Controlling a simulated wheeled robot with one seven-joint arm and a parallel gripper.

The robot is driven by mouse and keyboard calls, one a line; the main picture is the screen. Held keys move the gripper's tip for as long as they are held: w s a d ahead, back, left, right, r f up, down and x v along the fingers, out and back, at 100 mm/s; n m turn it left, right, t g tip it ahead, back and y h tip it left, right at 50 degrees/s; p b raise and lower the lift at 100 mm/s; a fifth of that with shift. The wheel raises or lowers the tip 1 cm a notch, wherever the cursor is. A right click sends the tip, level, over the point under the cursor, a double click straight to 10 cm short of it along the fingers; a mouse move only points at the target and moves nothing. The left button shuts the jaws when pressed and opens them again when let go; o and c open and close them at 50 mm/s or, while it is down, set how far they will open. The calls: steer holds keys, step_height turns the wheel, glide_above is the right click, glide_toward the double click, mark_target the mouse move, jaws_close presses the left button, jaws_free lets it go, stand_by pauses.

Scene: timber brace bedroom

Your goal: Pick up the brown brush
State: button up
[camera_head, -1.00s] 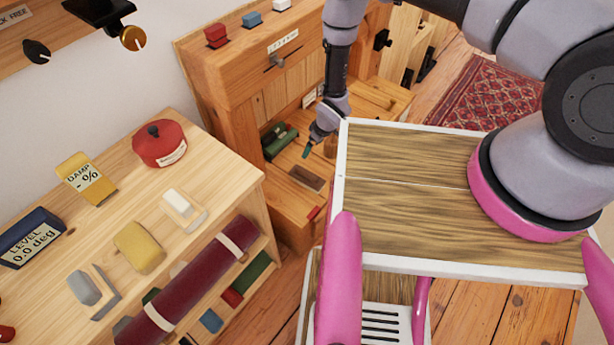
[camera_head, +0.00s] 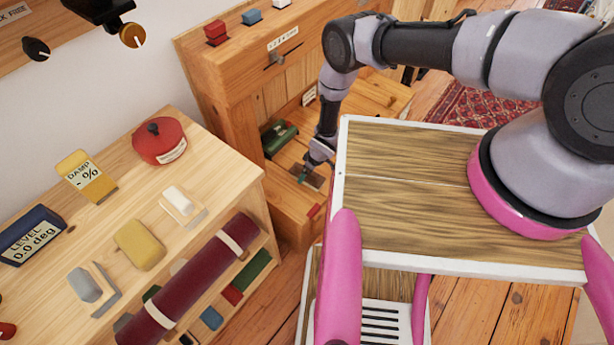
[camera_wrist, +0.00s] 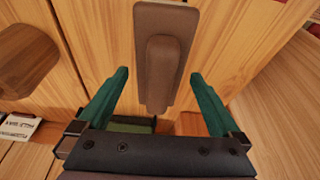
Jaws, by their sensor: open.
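The brown brush (camera_wrist: 162,65) lies on a light wooden surface in the wrist view, long and narrow with a raised grip along its middle. In the head view the brush (camera_head: 314,179) shows in part on the low wooden bench (camera_head: 290,207), mostly behind my gripper. My gripper (camera_wrist: 155,100) has two green fingers, spread apart, one on each side of the brush's near end. Nothing is held between them. My gripper (camera_head: 302,176) also shows small in the head view, pointing down over the brush. Whether the fingers touch the bench cannot be told.
A green block-like object (camera_head: 280,138) sits behind the brush, and a red object (camera_head: 314,211) lies to its front right. A rounded brown wooden piece (camera_wrist: 25,58) is at left in the wrist view. The workbench (camera_head: 215,165) holds several items, including a red tin (camera_head: 160,142).

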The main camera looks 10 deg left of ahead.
steer(key=shift+w+a+f, duration=0.1)
steer(key=shift+a+f, duration=0.05)
steer(key=shift+f, duration=0.3)
steer(key=c, duration=1.4)
steer(key=shift+c, duration=0.2)
step_height(320, 180, up, 10)
